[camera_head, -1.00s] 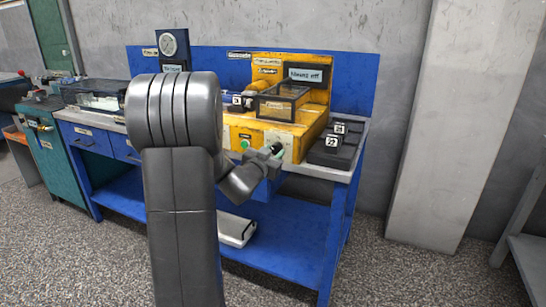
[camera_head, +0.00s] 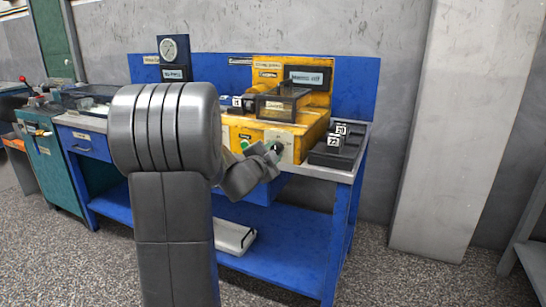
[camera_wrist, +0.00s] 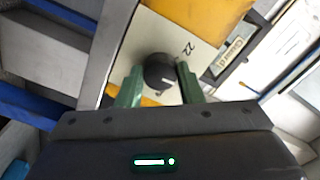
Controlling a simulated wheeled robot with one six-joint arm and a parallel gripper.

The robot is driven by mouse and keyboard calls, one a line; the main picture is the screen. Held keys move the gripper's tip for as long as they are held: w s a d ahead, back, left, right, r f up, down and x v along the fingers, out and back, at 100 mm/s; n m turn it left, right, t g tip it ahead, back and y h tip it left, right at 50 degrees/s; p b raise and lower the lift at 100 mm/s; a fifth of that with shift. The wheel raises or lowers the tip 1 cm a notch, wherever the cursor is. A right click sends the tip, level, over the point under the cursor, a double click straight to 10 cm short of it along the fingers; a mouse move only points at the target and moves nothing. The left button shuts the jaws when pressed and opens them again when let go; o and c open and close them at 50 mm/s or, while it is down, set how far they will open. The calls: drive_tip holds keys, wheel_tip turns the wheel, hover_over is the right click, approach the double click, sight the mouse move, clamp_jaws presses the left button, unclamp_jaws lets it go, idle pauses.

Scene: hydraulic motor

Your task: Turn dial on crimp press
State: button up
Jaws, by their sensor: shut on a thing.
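The yellow crimp press (camera_head: 310,125) stands on the blue workbench, with a clear-sided box on its top. Its dial (camera_wrist: 160,72) is a black round knob on a pale plate (camera_wrist: 205,45) marked "22" on the press's front. My gripper (camera_wrist: 158,82) has its two green fingers on either side of the dial, shut on it. In the head view my gripper (camera_head: 272,150) reaches the press's front face from the left, and the dial is only partly visible there. A green button (camera_head: 244,144) sits to the left of the dial plate.
Black blocks with white number tags (camera_head: 338,145) stand on the bench right of the press. A dial gauge (camera_head: 169,50) stands at the back left. The blue bench (camera_head: 333,245) has a lower shelf holding a white case (camera_head: 235,236). A grey pillar (camera_head: 437,125) rises at right.

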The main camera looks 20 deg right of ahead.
drive_tip(key=shift+m, duration=0.4)
drive_tip(key=o, duration=1)
drive_tip(key=p+v, duration=0.2)
drive_tip(key=v, duration=1.2)
drive_tip(key=shift+d, duration=0.1)
drive_tip(key=b+x, duration=0.2)
drive_tip(key=x, duration=1.1)
drive_tip(key=shift+w+d, duration=0.3)
